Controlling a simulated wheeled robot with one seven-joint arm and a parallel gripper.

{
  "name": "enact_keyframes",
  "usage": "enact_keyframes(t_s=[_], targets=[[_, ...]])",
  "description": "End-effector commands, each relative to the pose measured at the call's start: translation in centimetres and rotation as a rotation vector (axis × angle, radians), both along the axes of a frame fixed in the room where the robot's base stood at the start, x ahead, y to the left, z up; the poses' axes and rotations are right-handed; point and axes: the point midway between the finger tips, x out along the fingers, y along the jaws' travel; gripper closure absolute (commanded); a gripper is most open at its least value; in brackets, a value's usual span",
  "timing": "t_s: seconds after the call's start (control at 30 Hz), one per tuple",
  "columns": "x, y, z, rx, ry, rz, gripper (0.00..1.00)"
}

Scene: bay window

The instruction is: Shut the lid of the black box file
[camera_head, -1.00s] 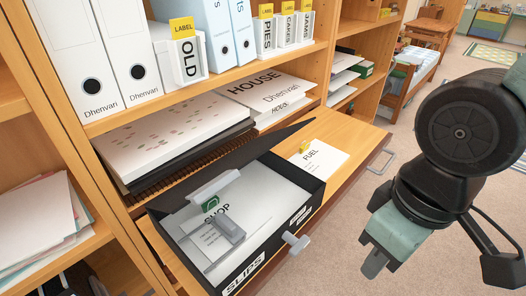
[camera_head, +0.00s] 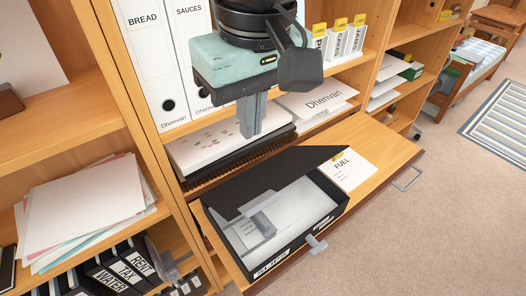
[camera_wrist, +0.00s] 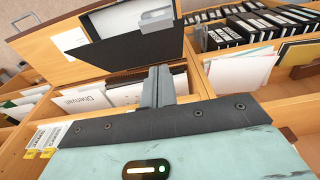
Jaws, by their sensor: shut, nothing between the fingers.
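The black box file (camera_head: 298,254) lies on a pulled-out wooden board. Its front has a SLIPS label and a grey knob. Its black lid (camera_head: 290,174) stands raised along the shelf side and slants over the box, leaving the papers and grey clip inside in sight. In the wrist view, the lid's dark face (camera_wrist: 140,46) stands just beyond the fingers. My gripper (camera_head: 247,128) is above and behind the lid, on the shelf side, pointing down with its fingers together and empty. In the wrist view, the fingertips (camera_wrist: 160,70) appear near the lid's edge; contact cannot be told.
White binders (camera_head: 150,60) fill the shelf behind my gripper. A stack of papers (camera_head: 215,150) lies on the shelf below. A FUEL card (camera_head: 345,170) lies on the board right of the box. Loose papers (camera_head: 85,205) fill a left shelf.

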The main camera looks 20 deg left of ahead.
Motion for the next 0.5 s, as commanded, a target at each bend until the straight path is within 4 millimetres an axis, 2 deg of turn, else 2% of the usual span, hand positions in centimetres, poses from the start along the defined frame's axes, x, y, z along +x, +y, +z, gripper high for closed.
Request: enact_keyframes(t_s=[0.17, 0.5], targets=[[0.1, 0.3, -1.3, -0.004, -0.001, 0.002, 1.00], [0.5, 0.8, -7.9, -0.005, 0.001, 0.002, 1.00]])
